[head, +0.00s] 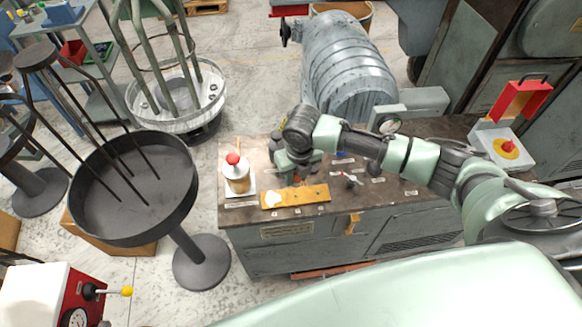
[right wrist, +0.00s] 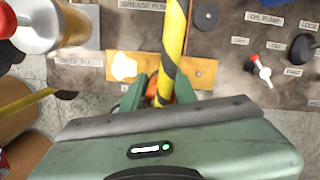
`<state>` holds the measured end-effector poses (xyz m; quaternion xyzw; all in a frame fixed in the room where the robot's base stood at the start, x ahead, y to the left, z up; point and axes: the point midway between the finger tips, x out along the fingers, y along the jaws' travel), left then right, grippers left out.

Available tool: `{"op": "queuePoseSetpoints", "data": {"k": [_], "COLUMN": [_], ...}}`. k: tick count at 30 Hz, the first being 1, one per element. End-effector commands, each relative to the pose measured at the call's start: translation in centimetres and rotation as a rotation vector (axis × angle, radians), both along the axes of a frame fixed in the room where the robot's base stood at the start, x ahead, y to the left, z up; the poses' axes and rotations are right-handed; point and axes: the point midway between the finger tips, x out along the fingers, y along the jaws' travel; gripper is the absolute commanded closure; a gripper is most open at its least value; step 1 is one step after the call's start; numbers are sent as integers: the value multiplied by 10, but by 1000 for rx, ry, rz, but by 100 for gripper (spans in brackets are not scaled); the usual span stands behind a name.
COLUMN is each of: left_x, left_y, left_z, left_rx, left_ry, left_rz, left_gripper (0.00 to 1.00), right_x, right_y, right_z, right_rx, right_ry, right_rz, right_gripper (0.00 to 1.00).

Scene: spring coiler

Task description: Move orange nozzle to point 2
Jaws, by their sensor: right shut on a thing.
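My right gripper (head: 294,180) reaches down over the bench, just behind the orange-yellow bar (head: 308,194). In the right wrist view its green fingers (right wrist: 160,92) are shut on the orange nozzle (right wrist: 158,100), of which only a small part shows. A yellow-and-black striped length (right wrist: 174,45) runs up the picture from between the fingers and crosses in front of the bar (right wrist: 203,72). The bar has a pale patch (right wrist: 123,66) near its left end. I cannot read a "2" label. My left gripper is not in view.
A cylinder with a red knob (head: 233,158) stands on the bench (head: 345,215) left of the bar. A small red-tipped lever (head: 350,178) and several labels lie to the right. A large black round tray (head: 135,190) on a stand is left of the bench.

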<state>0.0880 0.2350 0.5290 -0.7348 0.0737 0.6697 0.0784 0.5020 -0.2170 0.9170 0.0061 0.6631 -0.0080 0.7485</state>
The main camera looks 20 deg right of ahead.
Motion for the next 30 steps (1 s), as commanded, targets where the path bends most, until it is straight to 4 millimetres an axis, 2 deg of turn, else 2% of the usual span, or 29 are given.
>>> {"op": "queuePoseSetpoints", "data": {"k": [15, 22, 30], "left_x": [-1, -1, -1], "left_y": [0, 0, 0], "left_z": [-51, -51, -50], "left_rx": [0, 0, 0], "left_ry": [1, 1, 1], "left_rz": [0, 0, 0], "left_gripper": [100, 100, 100], "right_x": [0, 0, 0], "right_y": [1, 1, 1], "right_z": [-47, -56, -57], "right_rx": [1, 2, 2], "right_ry": [0, 0, 0], "right_rz": [2, 2, 2], "right_gripper": [100, 100, 100]}}
